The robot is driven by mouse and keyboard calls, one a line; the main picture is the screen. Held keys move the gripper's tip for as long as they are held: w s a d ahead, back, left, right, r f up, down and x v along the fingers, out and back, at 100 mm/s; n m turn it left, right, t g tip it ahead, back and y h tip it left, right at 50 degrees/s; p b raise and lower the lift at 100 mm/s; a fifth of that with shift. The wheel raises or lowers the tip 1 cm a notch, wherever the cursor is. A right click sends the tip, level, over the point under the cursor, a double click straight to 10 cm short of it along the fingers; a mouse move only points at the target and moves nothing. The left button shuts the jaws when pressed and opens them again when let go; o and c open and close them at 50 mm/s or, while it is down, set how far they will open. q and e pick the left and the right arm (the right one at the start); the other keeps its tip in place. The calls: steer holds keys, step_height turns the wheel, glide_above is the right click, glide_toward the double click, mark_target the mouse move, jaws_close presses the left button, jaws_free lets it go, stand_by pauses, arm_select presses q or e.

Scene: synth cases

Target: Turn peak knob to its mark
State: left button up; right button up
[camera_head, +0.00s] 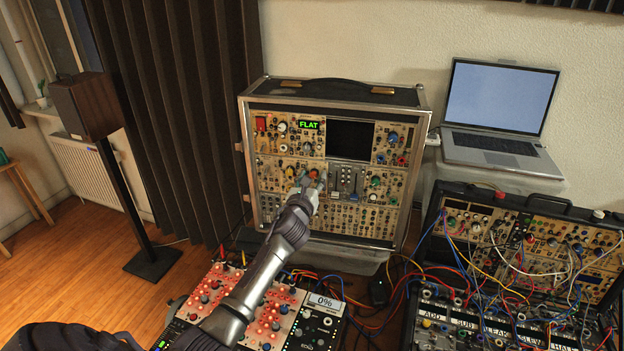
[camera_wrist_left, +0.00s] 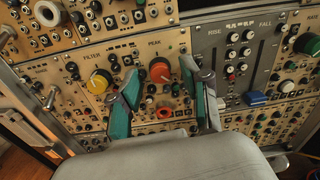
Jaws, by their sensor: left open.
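The peak knob (camera_wrist_left: 160,71) is orange-red and sits under the printed word PEAK on a beige panel in the left wrist view. My left gripper (camera_wrist_left: 161,77) is open, with one green-lined finger on each side of the knob. Whether the fingers touch it cannot be told. In the head view my left gripper (camera_head: 306,182) is in front of the middle row of the upright synth case (camera_head: 247,150). A green display (camera_head: 309,125) on the case reads FLAT. My right gripper is not in view.
A yellow filter knob (camera_wrist_left: 98,82) sits left of the peak knob, and an orange ring (camera_wrist_left: 164,112) below it. A patched case (camera_head: 530,240), cables and a laptop (camera_head: 495,115) stand to the right in the head view.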

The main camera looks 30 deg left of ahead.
arm_select(q)
steer(key=shift+s+d, duration=0.1)
steer(key=c, duration=0.7)
jaws_close()
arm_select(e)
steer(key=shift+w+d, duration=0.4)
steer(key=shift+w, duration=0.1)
